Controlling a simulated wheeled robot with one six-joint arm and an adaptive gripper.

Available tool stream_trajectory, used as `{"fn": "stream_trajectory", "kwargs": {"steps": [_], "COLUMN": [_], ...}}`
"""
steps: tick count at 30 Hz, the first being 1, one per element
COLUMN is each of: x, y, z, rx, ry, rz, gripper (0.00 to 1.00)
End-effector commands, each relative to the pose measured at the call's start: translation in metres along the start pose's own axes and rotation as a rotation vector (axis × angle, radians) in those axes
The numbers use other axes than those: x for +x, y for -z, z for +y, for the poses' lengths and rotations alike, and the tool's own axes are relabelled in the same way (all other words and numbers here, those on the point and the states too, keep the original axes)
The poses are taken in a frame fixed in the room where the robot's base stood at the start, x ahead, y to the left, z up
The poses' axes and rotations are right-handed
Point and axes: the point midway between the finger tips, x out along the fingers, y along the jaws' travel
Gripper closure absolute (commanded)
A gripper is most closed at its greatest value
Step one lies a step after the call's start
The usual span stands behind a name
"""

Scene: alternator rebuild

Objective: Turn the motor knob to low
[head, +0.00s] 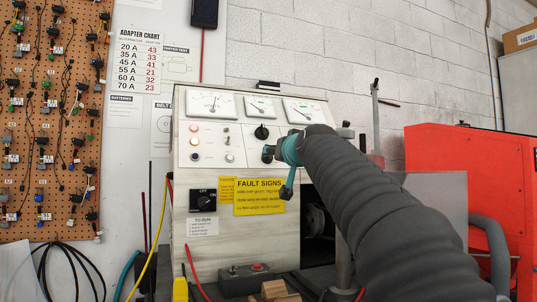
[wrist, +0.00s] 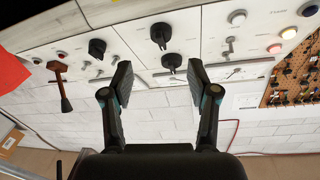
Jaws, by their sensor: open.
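My gripper (wrist: 160,80) is open and empty in the wrist view, with its two fingers apart in front of the panel. In that upside-down view, a black knob (wrist: 171,62) shows between the fingers, with a second black knob (wrist: 161,35) above it. A third black knob (wrist: 97,47) is to the left. In the head view one black knob (head: 261,132) shows under the gauges, and my arm covers the panel's right part. I cannot read which is the motor knob or its setting. I see no clear contact between fingers and knobs.
The grey test bench (head: 225,240) has gauges, small buttons, an OFF/ON switch (head: 203,201) and a yellow fault sign (head: 259,196). A lever with a reddish-brown handle (wrist: 60,80) sticks out left of the gripper in the wrist view. A red machine (head: 430,150) stands at right.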

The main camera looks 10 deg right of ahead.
Motion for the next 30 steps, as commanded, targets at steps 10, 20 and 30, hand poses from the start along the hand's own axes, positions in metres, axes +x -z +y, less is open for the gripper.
{"fn": "stream_trajectory", "kwargs": {"steps": [10,20,30], "x": [0.06,0.085,0.086], "y": [0.001,0.0,-0.001], "z": [-0.003,-0.004,-0.004], "rx": [-0.001,0.0,-0.001], "ry": [0.004,0.005,0.005], "rz": [-0.002,-0.001,-0.001], "gripper": [0.4,0.4,0.48]}}
